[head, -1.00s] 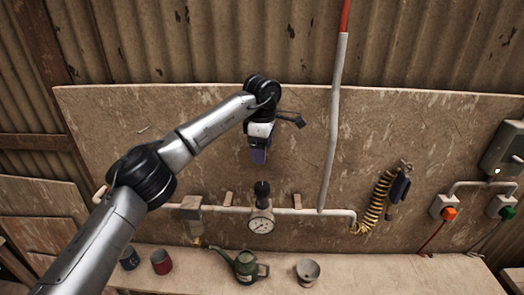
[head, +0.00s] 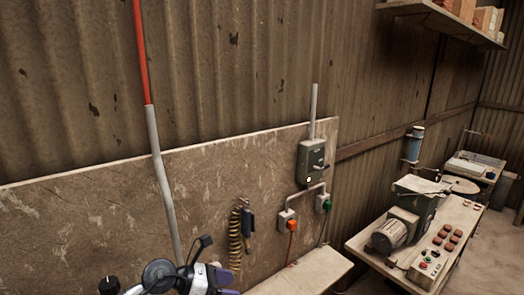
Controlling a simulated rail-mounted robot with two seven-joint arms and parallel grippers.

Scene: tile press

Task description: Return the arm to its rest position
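A gripper, apparently my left gripper (head: 226,284), shows at the bottom edge of the head view. It has a black round joint, a pale wrist, a black lever-like part sticking up and purple finger parts toward the right. It is in front of the lower part of the wall board (head: 90,215). The frame edge cuts it off, so I cannot tell whether its fingers are open or shut. Nothing held can be seen. My other gripper is not in view.
A red and grey pipe (head: 158,150) runs down the wall. A switch box (head: 311,158) and two outlets with orange (head: 292,224) and green plugs follow. A machine bench (head: 400,265) stands at right.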

